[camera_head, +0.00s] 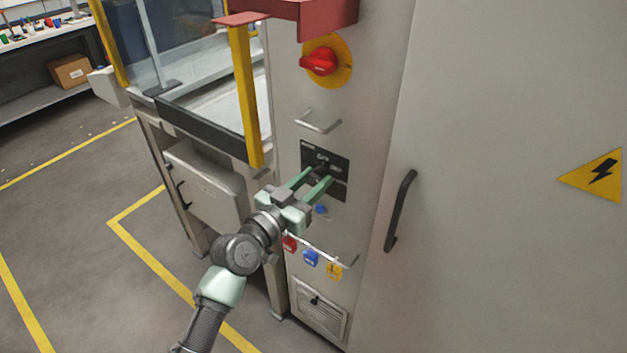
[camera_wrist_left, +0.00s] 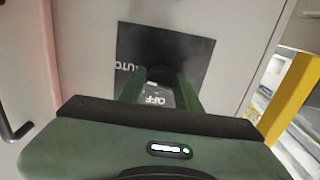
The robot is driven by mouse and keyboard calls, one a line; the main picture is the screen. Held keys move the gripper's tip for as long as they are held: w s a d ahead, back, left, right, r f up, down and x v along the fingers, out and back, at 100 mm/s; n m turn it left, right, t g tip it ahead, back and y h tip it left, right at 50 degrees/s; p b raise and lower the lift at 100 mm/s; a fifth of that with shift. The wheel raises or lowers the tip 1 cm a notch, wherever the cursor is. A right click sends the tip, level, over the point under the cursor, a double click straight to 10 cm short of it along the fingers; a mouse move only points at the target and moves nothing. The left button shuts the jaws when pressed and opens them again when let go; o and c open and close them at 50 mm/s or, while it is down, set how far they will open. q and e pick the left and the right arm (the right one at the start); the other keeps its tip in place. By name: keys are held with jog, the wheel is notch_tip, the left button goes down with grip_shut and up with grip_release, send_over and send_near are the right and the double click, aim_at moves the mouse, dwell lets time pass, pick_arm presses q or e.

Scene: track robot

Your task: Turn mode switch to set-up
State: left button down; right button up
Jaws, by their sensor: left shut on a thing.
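The black mode switch panel (camera_head: 340,190) is on the grey cabinet front, below the red rotary handle. It also shows in the left wrist view (camera_wrist_left: 205,50), with the label AUTO at its left and OFF near the fingers, upside down. My left gripper (camera_head: 321,175) reaches the panel with its green fingers. In the left wrist view the fingers (camera_wrist_left: 160,80) are shut on the dark switch knob (camera_wrist_left: 160,73), one on each side. The knob is mostly hidden, so its pointing direction cannot be told. My right gripper is not in view.
A red handle on a yellow disc (camera_head: 319,62) and a bar handle (camera_head: 318,122) are above the panel. Below hang red, blue and yellow padlocks (camera_head: 311,258) on a rail. A black door handle (camera_head: 401,210) is at right; a yellow post (camera_head: 245,95) stands left.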

pick_arm(q)
jog(key=shift+n, duration=0.3)
jog(key=n+p, duration=0.2)
jog(key=n, duration=0.5)
jog(key=shift+r, duration=0.1)
jog(key=shift+n+p, duration=0.4)
jog(key=shift+n, duration=0.6)
jog(key=c, duration=1.1)
grip_release()
jog(key=shift+o, duration=0.2)
